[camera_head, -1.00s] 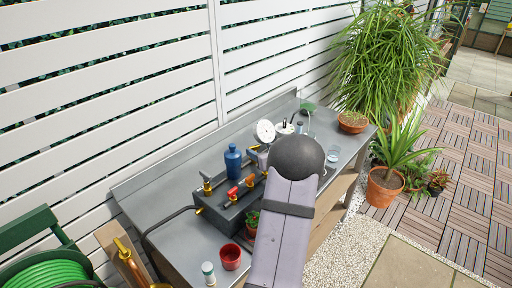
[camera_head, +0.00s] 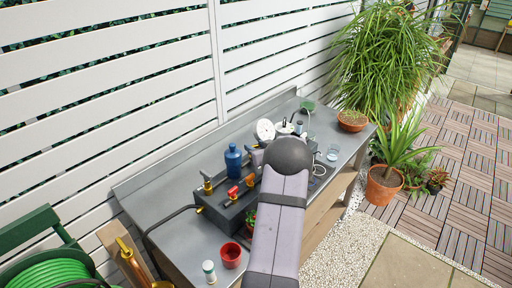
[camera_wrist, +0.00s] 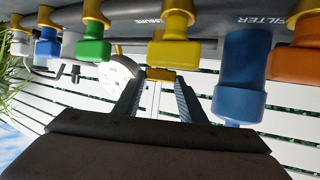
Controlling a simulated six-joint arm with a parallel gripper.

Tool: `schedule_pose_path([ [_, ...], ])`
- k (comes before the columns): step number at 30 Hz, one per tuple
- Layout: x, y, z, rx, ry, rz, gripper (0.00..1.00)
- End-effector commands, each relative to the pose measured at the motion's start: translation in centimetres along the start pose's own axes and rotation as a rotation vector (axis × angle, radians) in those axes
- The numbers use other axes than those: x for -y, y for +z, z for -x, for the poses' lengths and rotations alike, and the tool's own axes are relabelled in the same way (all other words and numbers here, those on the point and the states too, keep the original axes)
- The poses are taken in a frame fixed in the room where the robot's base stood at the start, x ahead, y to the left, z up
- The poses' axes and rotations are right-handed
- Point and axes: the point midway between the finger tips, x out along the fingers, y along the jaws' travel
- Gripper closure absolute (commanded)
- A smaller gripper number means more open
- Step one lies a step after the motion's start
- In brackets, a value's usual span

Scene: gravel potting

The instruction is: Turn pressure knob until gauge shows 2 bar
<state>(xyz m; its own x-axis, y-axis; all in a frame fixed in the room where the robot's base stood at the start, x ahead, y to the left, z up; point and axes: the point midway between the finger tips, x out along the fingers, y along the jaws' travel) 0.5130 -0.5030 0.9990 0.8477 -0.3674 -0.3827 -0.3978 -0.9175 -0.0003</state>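The pressure knob (camera_wrist: 160,74) is a yellow fitting below the partly hidden PRESSURE label in the wrist view. My gripper (camera_wrist: 158,98) is open, with one finger on each side of the line to the yellow knob. I cannot tell whether the fingers touch it. The gauge (camera_head: 265,130) is a white disc at the back of the bench. It also shows in the wrist view (camera_wrist: 118,74), partly behind a finger. Its needle and reading are too small to make out. In the head view my arm hides much of the area around the knob.
The dark manifold (camera_head: 216,216) carries a red-handled valve (camera_head: 233,192) and brass fittings. A red pot (camera_head: 231,255) and a small white bottle (camera_head: 209,271) stand near the front. The right bench holds a terracotta bowl (camera_head: 352,121).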

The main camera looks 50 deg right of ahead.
Motion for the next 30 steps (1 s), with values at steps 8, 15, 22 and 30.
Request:
schedule_pose_path([
  [8, -0.08, -0.13, 0.08, 0.001, -0.009, 0.005, 0.85],
  [15, -0.28, -0.42, 0.22, 0.001, -0.072, 0.031, 0.85],
  [22, -0.52, -0.3, 0.14, 0.001, -0.188, 0.079, 0.85],
  [30, -0.72, 0.07, -0.14, -0.001, -0.318, 0.135, 0.85],
])
